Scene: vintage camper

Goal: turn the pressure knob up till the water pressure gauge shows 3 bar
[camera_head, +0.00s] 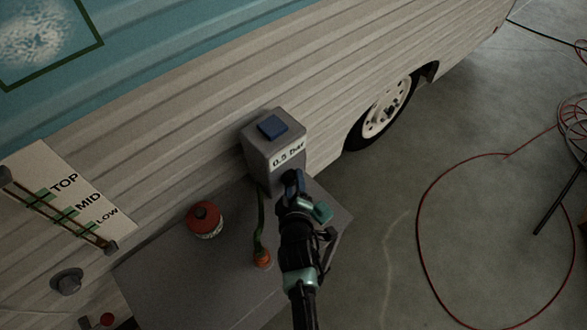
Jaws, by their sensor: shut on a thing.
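The water pressure gauge (288,153) is a white label reading "0.5 bar" on the front of a grey box (257,157). The box stands against the camper wall and has a blue square on its top. My gripper (292,182) is at the front of this box, just below the reading. It is shut on the pressure knob, which my gripper and arm hide from view. I cannot see how far the knob is turned.
A red canister (204,219) and an orange fitting (262,257) with a green hose stand on the grey surface (185,270) left of my arm. A TOP/MID/LOW panel (75,205) is at left. Red cable (418,225) lies on open floor at right.

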